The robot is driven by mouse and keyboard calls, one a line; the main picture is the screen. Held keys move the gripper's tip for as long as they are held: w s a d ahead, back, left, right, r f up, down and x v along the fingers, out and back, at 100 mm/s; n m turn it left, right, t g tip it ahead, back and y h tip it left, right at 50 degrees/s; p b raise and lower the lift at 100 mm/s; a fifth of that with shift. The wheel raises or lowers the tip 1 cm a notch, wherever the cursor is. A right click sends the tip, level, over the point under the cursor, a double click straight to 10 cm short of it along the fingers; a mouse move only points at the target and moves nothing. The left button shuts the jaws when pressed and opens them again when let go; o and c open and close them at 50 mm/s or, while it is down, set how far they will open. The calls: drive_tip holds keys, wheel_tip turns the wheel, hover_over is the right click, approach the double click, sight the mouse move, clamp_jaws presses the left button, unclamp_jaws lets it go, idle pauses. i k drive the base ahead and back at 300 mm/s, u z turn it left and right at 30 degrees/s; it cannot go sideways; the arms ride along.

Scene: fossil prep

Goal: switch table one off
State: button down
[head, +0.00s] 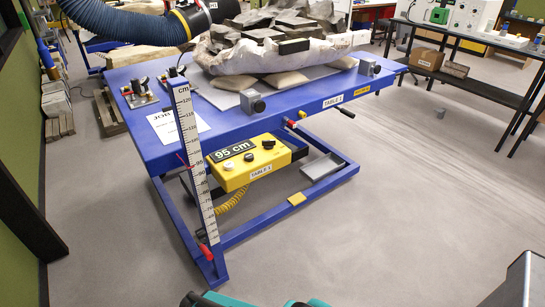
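Table one (250,128) is a blue lift table in the middle of the head view, with a "TABLE 1" label (333,101) on its front edge. A yellow control box (258,168), also labelled as table one, hangs under the tabletop. Its black display (234,150) reads "95 cm". A dark knob (268,144) and a pale knob (228,166) show on the box; I cannot tell the position of either. A white cm scale (190,135) runs down the near leg. My gripper is not in view.
A wrapped rock block (270,55) lies on the tabletop, with a dark blue hose (125,22) above left. A black-framed bench (480,85) stands at the right. Open grey floor (400,215) lies in front. Teal and dark parts at the bottom edge look like mine.

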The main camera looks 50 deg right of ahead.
sight(268, 144)
drive_tip(key=u, duration=1)
drive_tip(key=k, duration=0.1)
drive_tip(key=z, duration=2.45)
drive_tip(key=k, duration=0.9)
drive_tip(key=u, duration=0.15)
drive_tip(key=i, duration=0.7)
drive_tip(key=u, duration=0.05)
